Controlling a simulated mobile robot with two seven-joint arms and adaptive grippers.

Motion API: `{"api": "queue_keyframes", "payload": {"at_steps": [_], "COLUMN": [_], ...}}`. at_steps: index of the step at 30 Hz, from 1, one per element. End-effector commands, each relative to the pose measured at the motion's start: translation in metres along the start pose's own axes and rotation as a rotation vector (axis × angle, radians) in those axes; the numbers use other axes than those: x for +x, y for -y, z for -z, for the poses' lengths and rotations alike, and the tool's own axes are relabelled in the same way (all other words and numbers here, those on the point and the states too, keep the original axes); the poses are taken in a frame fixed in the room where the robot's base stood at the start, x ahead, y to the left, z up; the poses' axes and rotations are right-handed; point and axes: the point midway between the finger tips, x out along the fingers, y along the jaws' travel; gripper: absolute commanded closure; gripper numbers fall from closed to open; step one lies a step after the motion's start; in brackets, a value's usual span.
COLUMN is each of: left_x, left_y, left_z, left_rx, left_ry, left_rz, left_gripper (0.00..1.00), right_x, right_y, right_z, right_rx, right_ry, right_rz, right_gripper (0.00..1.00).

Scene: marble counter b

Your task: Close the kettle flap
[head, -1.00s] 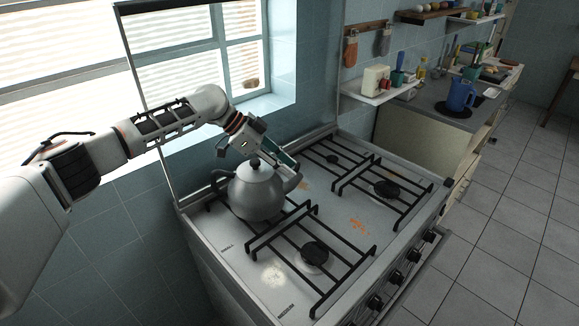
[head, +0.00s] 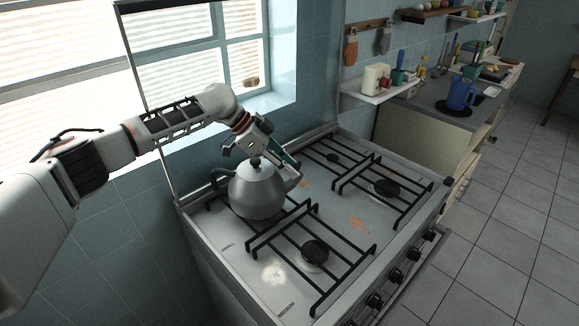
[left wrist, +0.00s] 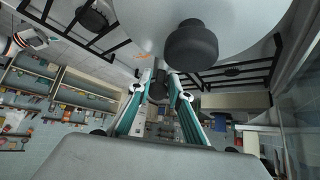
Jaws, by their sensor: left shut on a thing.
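The grey kettle (head: 255,194) stands upright on the back-left burner grate of the stove, with a black lid knob (head: 255,162). Its spout side points right in the head view. My left gripper (head: 287,166) reaches over the kettle's far side, with its teal fingers just beyond the lid near the spout. In the left wrist view, the kettle body (left wrist: 240,18) and its black knob (left wrist: 192,45) are close at the top. The fingers are drawn together on a small dark part (left wrist: 158,88), likely the kettle flap. The flap's angle cannot be told. My right gripper is not in view.
The stove top (head: 357,222) has black grates around the kettle and knobs along its front edge. A window (head: 195,70) and tiled wall stand close behind. A counter with a blue jug (head: 461,94) is farther right. The front-left burner is free.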

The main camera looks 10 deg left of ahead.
Motion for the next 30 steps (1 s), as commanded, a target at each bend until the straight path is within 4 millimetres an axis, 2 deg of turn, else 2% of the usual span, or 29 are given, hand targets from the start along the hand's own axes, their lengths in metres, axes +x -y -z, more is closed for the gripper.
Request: {"api": "queue_keyframes", "payload": {"at_steps": [18,30], "left_x": [0.001,0.002], "left_y": [0.000,0.000], "left_z": [0.012,0.014], "left_rx": [0.003,0.001], "left_ry": [0.422,0.556], "left_rz": [0.001,0.000], "left_gripper": [1.00,1.00], "right_x": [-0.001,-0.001], "right_y": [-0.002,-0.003], "right_z": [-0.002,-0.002], "right_rx": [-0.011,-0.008], "right_ry": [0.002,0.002], "right_rz": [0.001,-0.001], "right_gripper": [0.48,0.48]}}
